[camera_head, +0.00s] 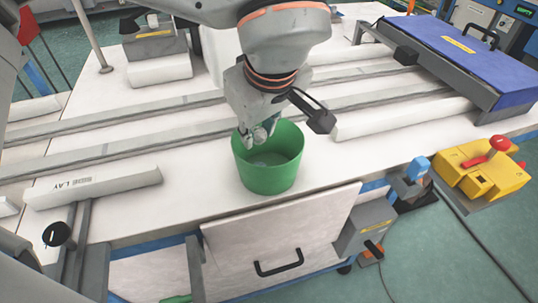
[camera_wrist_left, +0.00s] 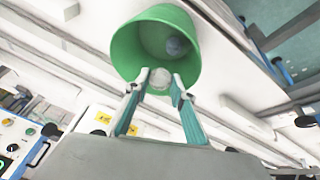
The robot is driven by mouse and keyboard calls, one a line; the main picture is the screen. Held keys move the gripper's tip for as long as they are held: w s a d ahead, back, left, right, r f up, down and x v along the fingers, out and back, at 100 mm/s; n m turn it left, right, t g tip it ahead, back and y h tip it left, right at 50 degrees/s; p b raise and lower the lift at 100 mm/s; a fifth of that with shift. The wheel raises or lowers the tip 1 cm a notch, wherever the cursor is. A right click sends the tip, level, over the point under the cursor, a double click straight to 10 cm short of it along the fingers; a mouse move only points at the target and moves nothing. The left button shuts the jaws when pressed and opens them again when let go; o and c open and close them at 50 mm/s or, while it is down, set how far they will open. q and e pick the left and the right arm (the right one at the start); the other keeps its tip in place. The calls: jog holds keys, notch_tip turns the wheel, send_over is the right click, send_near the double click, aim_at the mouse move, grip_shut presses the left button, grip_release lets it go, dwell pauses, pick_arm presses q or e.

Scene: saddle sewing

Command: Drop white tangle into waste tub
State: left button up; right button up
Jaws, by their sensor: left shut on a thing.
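The green waste tub (camera_head: 268,178) stands on the white table near its front edge, and it also shows in the left wrist view (camera_wrist_left: 128,50). My left gripper (camera_head: 259,135) points down over the tub's opening, at its back left part. In the left wrist view the left gripper (camera_wrist_left: 160,80) has its fingertips shut on the small whitish tangle (camera_wrist_left: 160,77), at the tub's mouth. A grey-blue round thing (camera_wrist_left: 176,46) lies inside the tub. The fingers partly hide the tangle in the head view. My right gripper is not in view.
Grey rails (camera_head: 120,147) run across the white table (camera_head: 190,205) behind the tub. A white bar (camera_head: 95,187) lies at left and another (camera_head: 400,118) at right. A blue-topped case (camera_head: 465,50) stands at back right, and a yellow box (camera_head: 480,172) at right.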

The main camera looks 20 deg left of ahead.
pick_arm(q)
jog(key=shift+r, duration=0.1)
jog(key=o, duration=0.8)
jog(key=v, duration=1.2)
jog(key=shift+d, duration=0.1)
